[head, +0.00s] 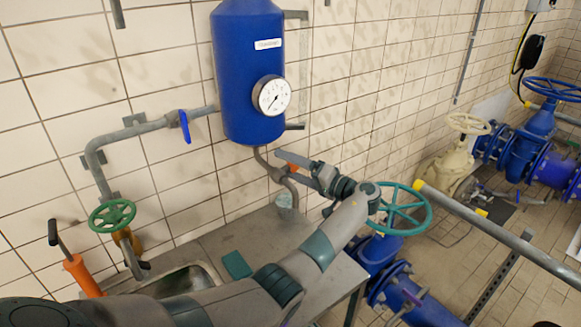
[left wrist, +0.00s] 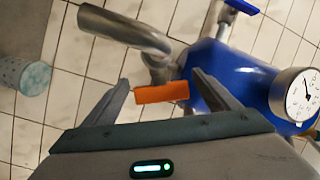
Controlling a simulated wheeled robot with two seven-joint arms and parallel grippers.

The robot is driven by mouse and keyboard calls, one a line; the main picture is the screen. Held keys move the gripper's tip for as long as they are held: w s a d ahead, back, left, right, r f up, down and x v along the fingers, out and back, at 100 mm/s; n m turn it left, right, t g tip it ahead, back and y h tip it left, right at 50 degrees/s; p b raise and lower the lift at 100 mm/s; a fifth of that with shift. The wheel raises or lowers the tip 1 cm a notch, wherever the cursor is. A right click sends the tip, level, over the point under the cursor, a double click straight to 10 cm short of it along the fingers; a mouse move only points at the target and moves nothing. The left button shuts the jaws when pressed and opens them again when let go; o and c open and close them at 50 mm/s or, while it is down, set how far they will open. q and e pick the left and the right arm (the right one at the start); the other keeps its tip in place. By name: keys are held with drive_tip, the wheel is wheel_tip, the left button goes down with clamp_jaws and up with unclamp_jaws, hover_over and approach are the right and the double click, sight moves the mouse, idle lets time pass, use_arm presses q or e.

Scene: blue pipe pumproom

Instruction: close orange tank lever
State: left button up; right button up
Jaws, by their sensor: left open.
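The orange lever (left wrist: 161,92) shows in the left wrist view as a short bar on the grey pipe under the blue tank (left wrist: 225,72). It lies crosswise between my fingers. In the head view, only a small orange part (head: 293,167) shows beside my gripper. The blue tank (head: 248,70), with a round gauge (head: 272,96), hangs on the tiled wall. My left gripper (head: 280,163) is open at the pipe below the tank; the left wrist view shows its spread fingers (left wrist: 163,88). I cannot tell whether either touches the lever. My right gripper is not in view.
A blue lever (head: 185,126) is on the pipe left of the tank. A green handwheel (head: 113,215) and orange-bodied tool (head: 82,275) stand at the left. A clear cup (head: 287,203) is on the grey counter (head: 235,235). A teal handwheel (head: 425,211) is right of my arm.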

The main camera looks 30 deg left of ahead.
use_arm(q)
drive_tip(key=shift+d, duration=0.15)
drive_tip(key=shift+d+f, duration=0.1)
drive_tip(key=shift+d, duration=0.15)
drive_tip(key=s+d+b, duration=0.1)
drive_tip(key=d+b, duration=0.8)
drive_tip(key=d, duration=0.7)
drive_tip(key=shift+s+d, duration=0.25)
drive_tip(key=shift+d, duration=0.05)
